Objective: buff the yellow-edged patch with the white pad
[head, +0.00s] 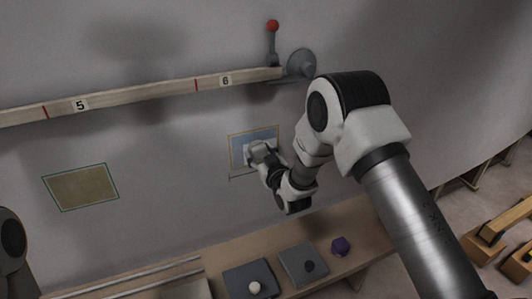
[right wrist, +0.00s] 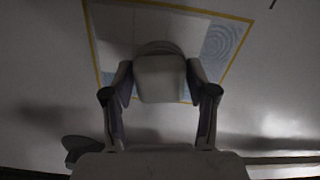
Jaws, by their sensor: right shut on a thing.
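The yellow-edged patch (head: 268,133) is on the grey wall, right of centre in the head view. Its face looks pale blue, and the right wrist view shows swirl marks on its right part (right wrist: 224,42). My right gripper (head: 262,154) is at the patch, shut on the grip of the white pad (right wrist: 185,32). The gripper hides the patch's lower part in the head view. My left gripper is out of view.
A green-edged brown patch (head: 80,187) is on the wall at left. A numbered wooden strip (head: 150,93) runs above, with a red-knobbed lever (head: 272,40) at its end.

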